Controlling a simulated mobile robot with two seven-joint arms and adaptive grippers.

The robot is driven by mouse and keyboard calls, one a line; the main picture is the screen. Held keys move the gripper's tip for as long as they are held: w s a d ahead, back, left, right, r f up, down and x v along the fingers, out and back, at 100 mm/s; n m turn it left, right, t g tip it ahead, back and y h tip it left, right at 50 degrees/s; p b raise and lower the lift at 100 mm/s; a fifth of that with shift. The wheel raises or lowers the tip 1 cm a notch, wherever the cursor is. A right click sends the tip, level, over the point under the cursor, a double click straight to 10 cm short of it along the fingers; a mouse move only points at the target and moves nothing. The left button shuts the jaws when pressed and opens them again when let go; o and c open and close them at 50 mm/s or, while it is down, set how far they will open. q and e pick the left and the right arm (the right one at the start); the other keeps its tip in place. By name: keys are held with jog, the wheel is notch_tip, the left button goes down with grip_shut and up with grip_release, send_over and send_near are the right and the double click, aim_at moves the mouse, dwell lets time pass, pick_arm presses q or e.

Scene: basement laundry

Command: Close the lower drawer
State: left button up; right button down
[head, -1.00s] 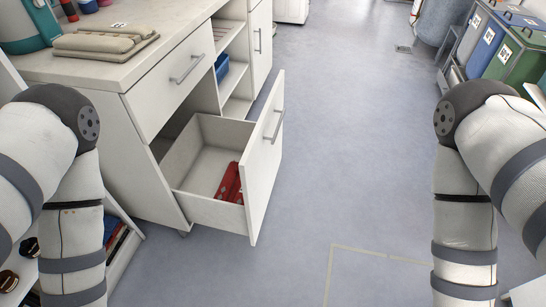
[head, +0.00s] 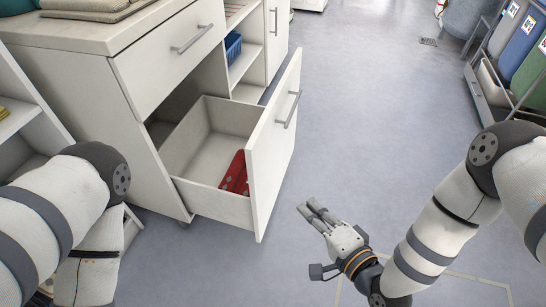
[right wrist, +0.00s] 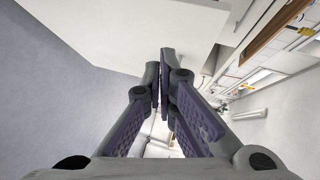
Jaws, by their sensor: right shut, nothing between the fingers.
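The lower drawer (head: 210,153) of the white cabinet stands pulled out, with a red item (head: 235,174) lying inside it. Its white front panel (head: 272,150) carries a grey bar handle (head: 292,109) and faces right. My right gripper (head: 311,207) is shut and empty, to the right of the drawer front and apart from it in the head view. In the right wrist view its fingers (right wrist: 163,75) are together, with a white surface behind them. My left arm shows at the left of the head view, but its gripper is out of view.
The upper drawer (head: 168,54) is shut, and open shelves (head: 245,57) hold a blue bin (head: 233,46). A white shelf unit (head: 28,110) stands at the left. Coloured bins (head: 522,50) stand at the upper right. The floor (head: 375,125) right of the drawer is clear.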

jog(key=w+a+r+t, duration=0.1)
jog(key=w+a, duration=0.2)
jog(key=w, duration=0.1)
jog(key=w+a+r+m+t, duration=0.1)
jog(key=w+a, duration=0.2)
jog(key=w, duration=0.2)
jog(key=w+a+r+y+b, duration=0.1)
jog(key=w+a+r, duration=0.1)
jog(key=w+a, duration=0.1)
jog(key=shift+w+a+m+t, duration=0.15)
jog(key=shift+w+m+t, duration=0.25)
jog(key=shift+w, duration=0.3)
pick_arm(q)
jog(key=shift+x, duration=1.05)
